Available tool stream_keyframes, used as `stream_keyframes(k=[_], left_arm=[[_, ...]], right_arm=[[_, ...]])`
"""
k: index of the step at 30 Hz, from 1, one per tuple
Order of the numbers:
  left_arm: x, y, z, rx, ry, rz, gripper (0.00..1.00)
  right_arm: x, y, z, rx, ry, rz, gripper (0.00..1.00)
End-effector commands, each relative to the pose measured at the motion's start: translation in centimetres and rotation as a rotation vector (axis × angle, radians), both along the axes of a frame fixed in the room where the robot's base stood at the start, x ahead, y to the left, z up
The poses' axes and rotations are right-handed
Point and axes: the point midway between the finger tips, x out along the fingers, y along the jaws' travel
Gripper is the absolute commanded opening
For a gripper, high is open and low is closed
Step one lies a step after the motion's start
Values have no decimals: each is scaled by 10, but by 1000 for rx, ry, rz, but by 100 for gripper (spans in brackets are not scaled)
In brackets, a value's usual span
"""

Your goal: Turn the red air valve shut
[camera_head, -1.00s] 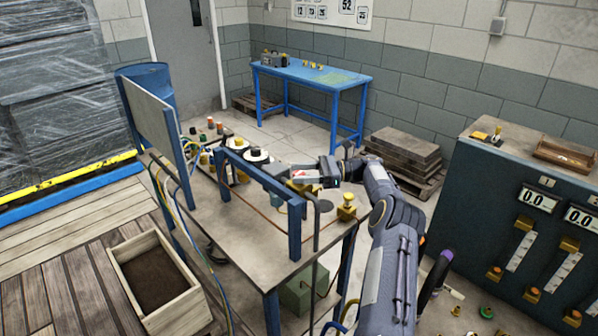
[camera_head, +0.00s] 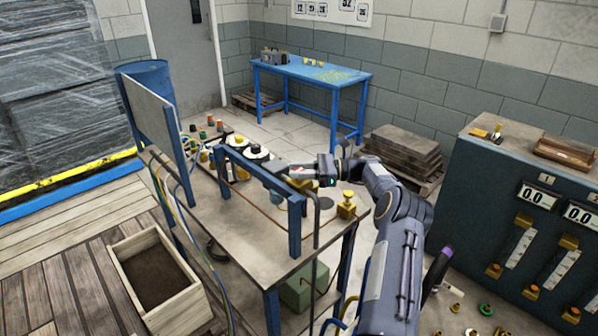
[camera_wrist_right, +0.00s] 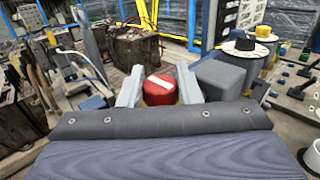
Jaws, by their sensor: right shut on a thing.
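The red air valve (camera_wrist_right: 155,97) is a round red knob with a white stripe across its top, in the middle of the right wrist view. My right gripper (camera_wrist_right: 160,82) has one finger on each side of it and is shut on it. The stripe slants from upper left to lower right there. In the head view my right gripper (camera_head: 299,172) is over the blue-legged bench (camera_head: 262,245), behind its blue frame, and largely hides the valve. My left gripper is in neither view.
A grey block (camera_wrist_right: 220,82) stands close beside one finger. A blue frame bar (camera_head: 258,166) crosses near the gripper. A yellow knob fitting (camera_head: 347,204) stands at the bench's right end. A dark gauge cabinet (camera_head: 480,200) is right of my arm.

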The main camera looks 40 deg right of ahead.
Motion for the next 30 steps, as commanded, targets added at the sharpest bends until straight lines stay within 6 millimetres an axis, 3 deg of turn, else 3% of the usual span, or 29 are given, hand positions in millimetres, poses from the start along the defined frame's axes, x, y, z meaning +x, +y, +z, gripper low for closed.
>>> stream_keyframes(k=[15, 16, 20, 30], left_arm=[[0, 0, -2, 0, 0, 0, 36], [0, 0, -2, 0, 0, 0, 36], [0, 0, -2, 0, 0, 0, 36], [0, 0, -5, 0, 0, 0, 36]], right_arm=[[-1, 0, 1, -4, 0, -72, 8], [-1, 0, 1, -4, 0, -72, 34], [-1, 0, 1, -4, 0, -71, 50], [-3, -3, -1, -4, 0, -71, 51]])
